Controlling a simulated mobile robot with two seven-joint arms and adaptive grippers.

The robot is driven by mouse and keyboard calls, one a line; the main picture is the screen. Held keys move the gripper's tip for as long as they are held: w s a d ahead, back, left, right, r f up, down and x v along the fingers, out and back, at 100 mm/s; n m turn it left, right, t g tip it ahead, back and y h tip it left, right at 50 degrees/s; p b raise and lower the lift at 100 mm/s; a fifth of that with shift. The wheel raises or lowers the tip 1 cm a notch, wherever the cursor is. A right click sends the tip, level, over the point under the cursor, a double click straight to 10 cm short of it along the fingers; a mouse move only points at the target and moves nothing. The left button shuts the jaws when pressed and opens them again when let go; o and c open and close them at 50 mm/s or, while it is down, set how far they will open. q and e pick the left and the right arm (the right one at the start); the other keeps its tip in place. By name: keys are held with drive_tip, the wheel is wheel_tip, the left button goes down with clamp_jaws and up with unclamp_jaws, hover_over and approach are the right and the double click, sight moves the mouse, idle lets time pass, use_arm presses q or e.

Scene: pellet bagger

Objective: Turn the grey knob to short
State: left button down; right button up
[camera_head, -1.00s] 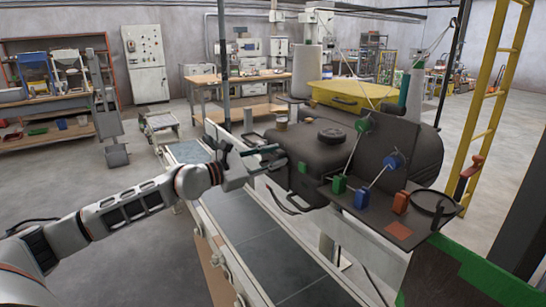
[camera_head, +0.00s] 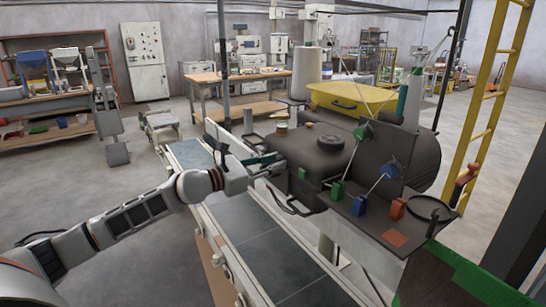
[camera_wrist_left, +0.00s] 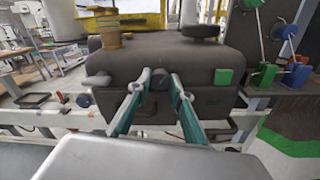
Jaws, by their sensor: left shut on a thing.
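The dark machine body (camera_head: 325,165) stands beside the conveyor, its front face also filling the middle of the left wrist view (camera_wrist_left: 212,65). A round dark grey knob (camera_wrist_left: 160,78) sits on that face. My left gripper (camera_head: 275,165) reaches it from the left in the head view. In the wrist view its two teal fingers (camera_wrist_left: 161,80) are closed on the knob, one tip on each side. The fingers partly cover the knob, and I cannot read any setting marks around it. My right gripper is in neither view.
A green block (camera_wrist_left: 223,77) sits right of the knob. A black round cap (camera_head: 330,143) and a small tan cup (camera_head: 281,128) are on top. Levers with green and blue blocks (camera_head: 359,205) stand to the right. The conveyor belt (camera_head: 255,240) runs below my arm.

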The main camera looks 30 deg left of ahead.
use_arm(q)
drive_tip(key=shift+r+n+p, duration=0.2)
drive_tip(key=shift+n+p, duration=0.15)
drive_tip(key=shift+n, duration=0.15)
drive_tip(key=n+p, duration=0.1)
drive_tip(key=n, duration=0.1)
drive_tip(key=shift+n, duration=0.3)
drive_tip(key=shift+f+n, duration=0.1)
drive_tip(key=shift+n, duration=1.9)
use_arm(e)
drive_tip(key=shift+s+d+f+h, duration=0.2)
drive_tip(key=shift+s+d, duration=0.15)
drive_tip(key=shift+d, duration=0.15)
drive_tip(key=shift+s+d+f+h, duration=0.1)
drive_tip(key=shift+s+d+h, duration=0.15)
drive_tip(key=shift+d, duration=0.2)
use_arm(q)
drive_tip(key=shift+n, duration=0.3)
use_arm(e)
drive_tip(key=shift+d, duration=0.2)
use_arm(q)
drive_tip(key=c, duration=2.1)
unclamp_jaws()
